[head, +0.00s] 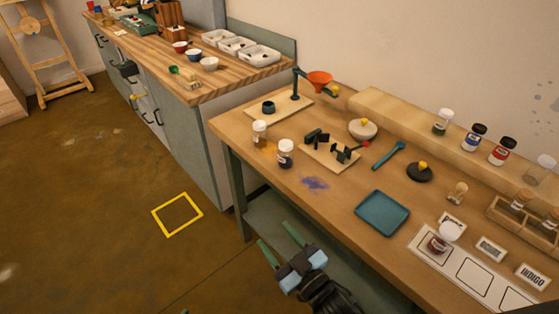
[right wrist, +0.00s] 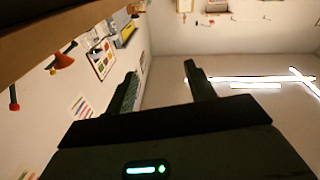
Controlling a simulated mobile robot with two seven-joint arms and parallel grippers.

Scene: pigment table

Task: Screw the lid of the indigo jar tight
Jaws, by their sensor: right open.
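A small jar with dark blue contents and a pale top (head: 286,153) stands upright near the front edge of the table (head: 340,213); it looks like the indigo jar. How its lid sits is too small to tell. A purple powder stain (head: 315,183) lies beside it. My right gripper (head: 279,243) is open and empty, over the floor in front of the table, below and apart from the jar. In the right wrist view the gripper (right wrist: 160,80) is open with nothing between its fingers. My left gripper is not in view.
A second pale-lidded jar (head: 259,132) stands close behind the dark one. A wooden board with black blocks (head: 330,155) lies to its right, then a teal tray (head: 382,213). An INDIGO card (head: 533,276) lies by a white slotted mat (head: 471,271). A yellow square (head: 178,214) marks open floor.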

